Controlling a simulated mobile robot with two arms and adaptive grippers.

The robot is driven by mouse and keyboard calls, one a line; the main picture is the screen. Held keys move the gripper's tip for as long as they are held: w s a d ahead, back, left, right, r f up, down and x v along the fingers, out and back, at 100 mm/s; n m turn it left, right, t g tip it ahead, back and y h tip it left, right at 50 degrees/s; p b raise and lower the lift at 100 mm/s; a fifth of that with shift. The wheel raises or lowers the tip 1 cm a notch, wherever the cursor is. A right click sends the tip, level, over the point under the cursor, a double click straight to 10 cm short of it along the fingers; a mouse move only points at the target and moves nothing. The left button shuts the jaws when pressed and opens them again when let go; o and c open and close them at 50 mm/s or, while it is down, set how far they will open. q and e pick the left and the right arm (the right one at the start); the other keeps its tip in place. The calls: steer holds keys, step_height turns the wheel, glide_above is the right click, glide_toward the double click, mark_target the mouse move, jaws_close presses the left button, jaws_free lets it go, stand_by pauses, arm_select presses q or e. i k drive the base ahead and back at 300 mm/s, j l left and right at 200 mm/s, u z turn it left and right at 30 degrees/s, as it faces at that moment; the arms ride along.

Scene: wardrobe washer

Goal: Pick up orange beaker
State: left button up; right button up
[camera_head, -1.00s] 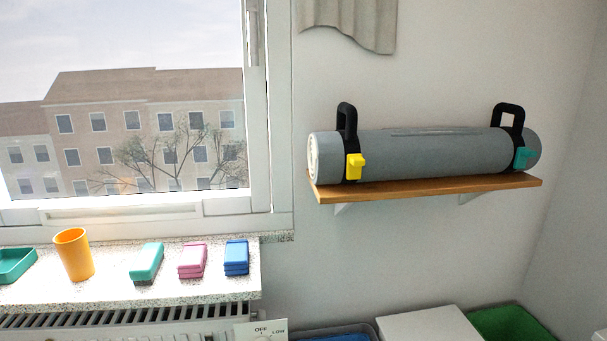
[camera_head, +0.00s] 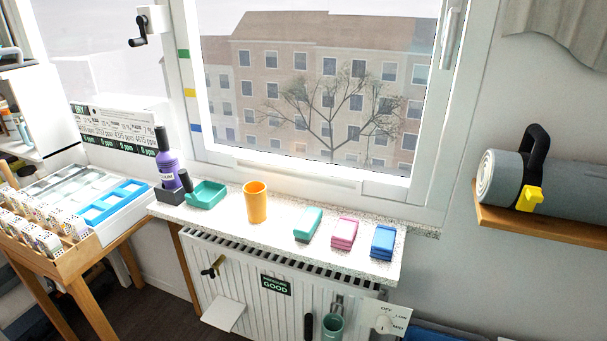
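The orange beaker (camera_head: 257,204) stands upright on the speckled window sill (camera_head: 280,241), below the window. It is between a green tray (camera_head: 207,195) on its left and a teal block (camera_head: 308,224) on its right, apart from both. Neither of my grippers shows in the head view.
A purple bottle (camera_head: 167,168) stands at the sill's left end. Pink (camera_head: 344,233) and blue (camera_head: 383,242) blocks sit toward its right end. A radiator (camera_head: 235,280) is below the sill. A wooden table with racks (camera_head: 92,260) is at the left, a shelf (camera_head: 503,221) with a grey roll at the right.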

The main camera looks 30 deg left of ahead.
mark_target(256, 203)
steer(key=u, duration=1.15)
